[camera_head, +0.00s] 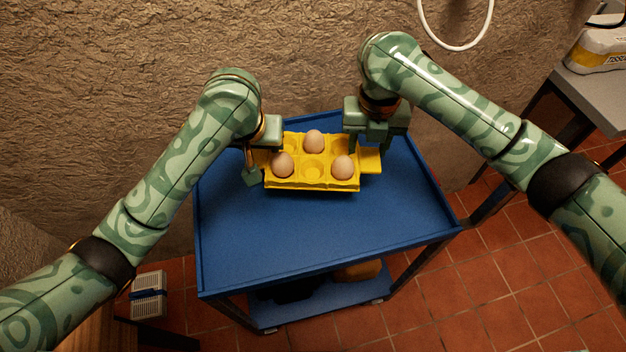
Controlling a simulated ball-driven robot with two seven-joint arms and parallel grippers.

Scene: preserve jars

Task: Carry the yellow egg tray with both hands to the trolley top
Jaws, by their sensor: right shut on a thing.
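The yellow egg tray (313,175) is over the far part of the blue trolley top (320,232) and looks about level. I cannot tell whether it touches the surface. It holds three brown eggs, one at the back (314,140), one at the left (282,165) and one at the right (343,167); other cups are empty. My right gripper (366,146) is shut on the tray at its right end tab. My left gripper (257,162) is at the tray's left end; its fingers partly hide that tab, and its grip is unclear.
The trolley has a raised blue rim and a lower shelf (318,304) with dark and brown things on it. A rough wall stands behind. A grey table (602,92) with a white and yellow package (598,50) is at right. The trolley top's front is clear.

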